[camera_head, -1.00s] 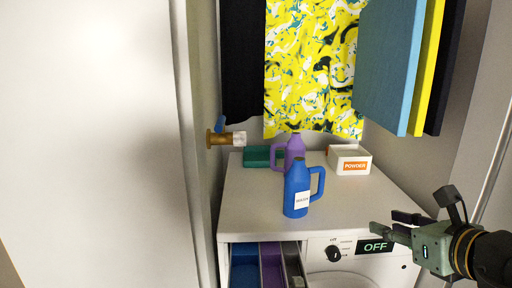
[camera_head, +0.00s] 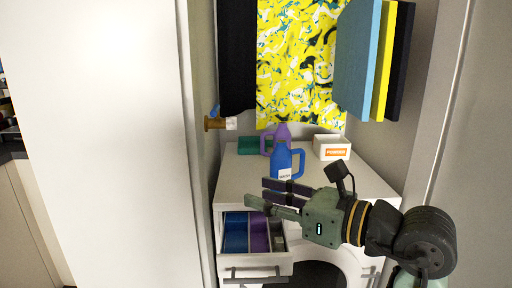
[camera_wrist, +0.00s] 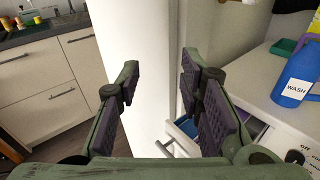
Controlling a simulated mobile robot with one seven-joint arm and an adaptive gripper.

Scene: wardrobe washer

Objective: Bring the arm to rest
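My gripper (camera_head: 272,196) is in front of the washer (camera_head: 234,185), above its open detergent drawer (camera_head: 254,266), with the fingers pointing left. In the wrist view my gripper (camera_wrist: 158,88) has its two fingers spread apart with nothing between them. In the head view my arm reaches in from the right and hides part of the washer's front and its control panel.
On the washer top stand a blue jug (camera_head: 281,160), a purple jug (camera_head: 282,132), a white powder box (camera_head: 332,148) and a green box (camera_head: 250,145). Clothes (camera_head: 300,70) hang above. A white wall or door panel (camera_head: 100,130) stands left; a kitchen counter (camera_wrist: 50,38) lies beyond it.

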